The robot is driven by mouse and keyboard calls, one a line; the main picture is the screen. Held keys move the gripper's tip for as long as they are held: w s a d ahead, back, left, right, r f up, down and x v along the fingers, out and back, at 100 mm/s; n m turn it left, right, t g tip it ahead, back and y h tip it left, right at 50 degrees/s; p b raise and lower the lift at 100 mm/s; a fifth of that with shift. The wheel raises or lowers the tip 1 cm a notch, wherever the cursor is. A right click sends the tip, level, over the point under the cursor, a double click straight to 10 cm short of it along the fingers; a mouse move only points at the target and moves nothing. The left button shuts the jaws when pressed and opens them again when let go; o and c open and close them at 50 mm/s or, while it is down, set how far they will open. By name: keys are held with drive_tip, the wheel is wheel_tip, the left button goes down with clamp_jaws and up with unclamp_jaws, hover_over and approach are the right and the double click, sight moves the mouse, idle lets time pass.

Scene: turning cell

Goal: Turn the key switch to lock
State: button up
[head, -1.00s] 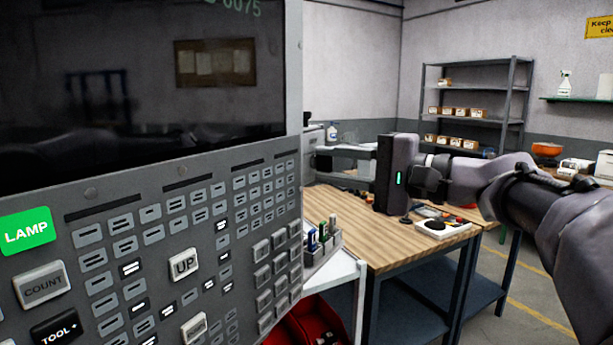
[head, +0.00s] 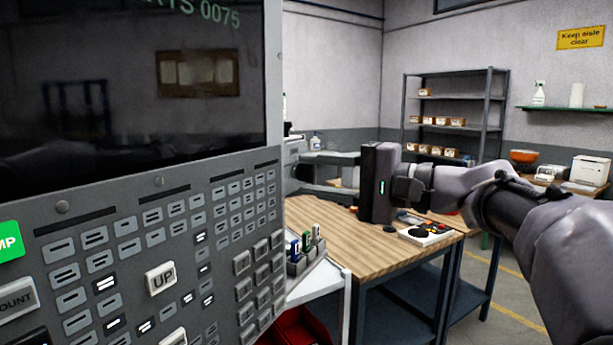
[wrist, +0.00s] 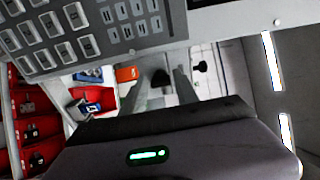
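My gripper (head: 302,172) reaches left from its dark body, just beyond the right edge of the control panel (head: 150,190). In the wrist view its two grey fingers (wrist: 161,74) stand apart, with a gap between them. A dark rounded thing shows in that gap; I cannot tell what it is, and nothing is visibly clamped. I cannot make out the key switch for certain in either view. The panel's grey keys also show at the upper left of the wrist view (wrist: 70,30).
A wooden-topped bench (head: 340,240) stands behind the panel. A small rack (head: 307,262) of coloured-handled items sits by the panel edge. Red bins (wrist: 35,125) are at left in the wrist view. A black knob (wrist: 200,67) shows on a pale surface. A shelf unit (head: 450,110) stands behind.

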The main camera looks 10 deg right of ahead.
drive_tip(key=p+v, duration=0.2)
drive_tip(key=v, duration=1.5)
drive_tip(key=s+a+f+g+h, duration=0.2)
drive_tip(key=a+f+g, duration=0.3)
drive_tip(key=a+f, duration=0.6)
drive_tip(key=s+a+f+n+h, duration=0.2)
drive_tip(key=s+a+f+h, duration=0.1)
drive_tip(key=f, duration=0.6)
drive_tip(key=s+a+f+n+g+h, duration=0.1)
drive_tip(key=s+a+f+h, duration=0.2)
drive_tip(key=s+f+h, duration=0.3)
wheel_tip(320, 180, down, 3)
drive_tip(key=s, duration=0.2)
drive_tip(key=shift+s+f+n, duration=0.2)
drive_tip(key=shift+s+n, duration=0.15)
drive_tip(key=shift+n, duration=0.05)
